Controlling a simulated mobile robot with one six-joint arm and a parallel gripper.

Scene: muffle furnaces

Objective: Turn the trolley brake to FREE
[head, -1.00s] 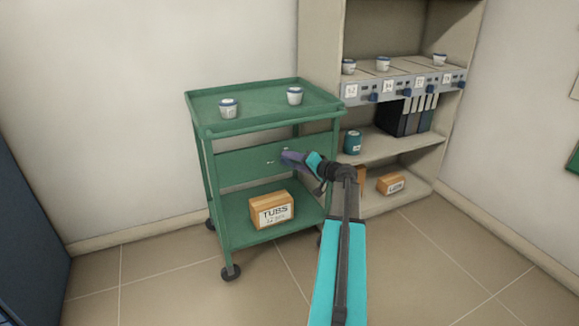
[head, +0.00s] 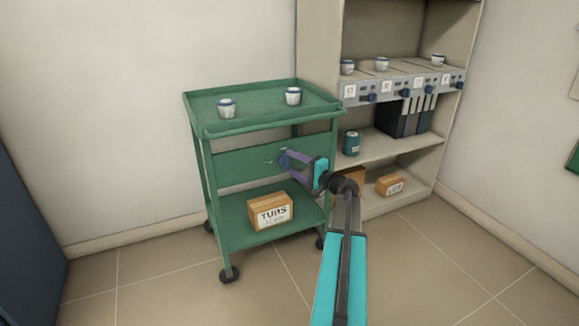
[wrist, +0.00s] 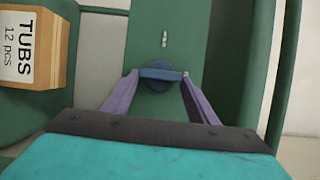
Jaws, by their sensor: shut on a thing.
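The green trolley (head: 262,121) stands against the wall, with a green panel (head: 237,166) across it between top and lower shelf. The trolley brake is a blue knob with a raised bar (wrist: 162,75) on this panel, seen in the wrist view. My gripper (wrist: 160,77) is shut on the knob, one purple finger at each end of the bar. In the head view my gripper (head: 284,159) reaches the panel from the right and mostly hides the knob. A small pale label (wrist: 164,40) sits beside the knob; I cannot read it.
Two tubs (head: 227,108) stand on the trolley top. A TUBS box (head: 270,212) sits on its lower shelf. A shelf unit (head: 390,140) with tubs, folders and boxes stands close behind on the right. The floor in front is clear.

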